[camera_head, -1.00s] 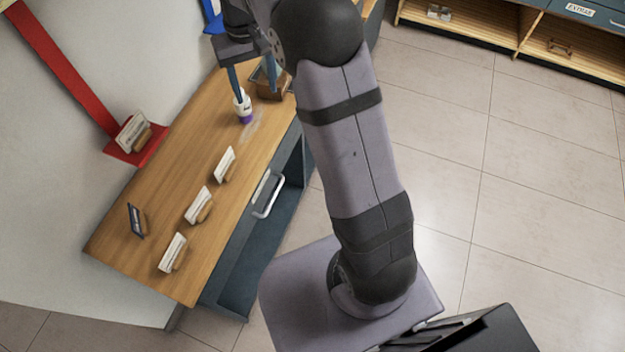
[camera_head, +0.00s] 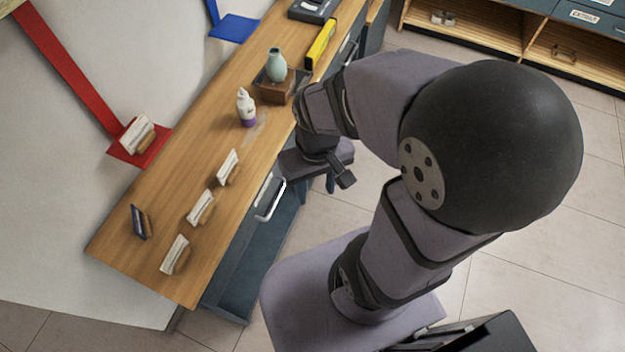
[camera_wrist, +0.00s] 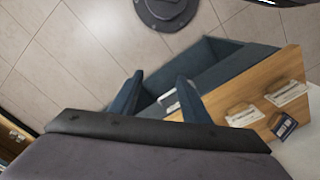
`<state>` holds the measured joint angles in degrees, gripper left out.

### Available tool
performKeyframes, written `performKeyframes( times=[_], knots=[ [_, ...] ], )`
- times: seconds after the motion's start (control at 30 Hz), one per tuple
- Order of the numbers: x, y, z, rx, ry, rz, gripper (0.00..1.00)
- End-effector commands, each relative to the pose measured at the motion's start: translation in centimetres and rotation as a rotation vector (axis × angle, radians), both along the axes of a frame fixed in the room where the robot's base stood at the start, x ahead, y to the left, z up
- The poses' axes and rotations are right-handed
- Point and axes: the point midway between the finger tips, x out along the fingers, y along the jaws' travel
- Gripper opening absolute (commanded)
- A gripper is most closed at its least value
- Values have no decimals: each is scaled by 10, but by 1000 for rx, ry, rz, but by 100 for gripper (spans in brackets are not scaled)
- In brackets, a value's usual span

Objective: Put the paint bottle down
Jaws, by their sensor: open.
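The paint bottle (camera_head: 246,108), white with a purple band at its base, stands upright on the wooden counter (camera_head: 185,165) near its back part, left of a brown box. My gripper (camera_wrist: 158,95) is open and empty, with two dark blue fingers apart in the wrist view. In the head view the gripper is beside the counter's front edge, to the right of the bottle and apart from it. Its fingers are mostly hidden there by my wrist. The bottle is not visible in the wrist view.
Several card holders (camera_head: 200,207) stand on the near counter. A brown box (camera_head: 270,92), a teal vase (camera_head: 276,64) and a yellow level (camera_head: 320,43) are farther back. A handled drawer (camera_head: 269,197) is below the front edge.

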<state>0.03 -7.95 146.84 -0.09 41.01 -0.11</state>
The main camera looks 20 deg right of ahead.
Motion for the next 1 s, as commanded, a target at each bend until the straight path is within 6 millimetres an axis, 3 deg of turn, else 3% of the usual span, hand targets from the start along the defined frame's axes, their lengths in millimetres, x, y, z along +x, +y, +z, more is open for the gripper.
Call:
performKeyframes(
  times=[0.4,0.63,0.77,0.87,1.0],
  knots=[
    [2,-1,-2,-9,8,22,43],
    [19,-20,-22,-142,98,301,43],
    [51,-42,-37,-314,201,602,43],
    [90,-60,-43,-489,298,853,43],
    [159,-68,-42,-774,435,1164,43]
  ],
)
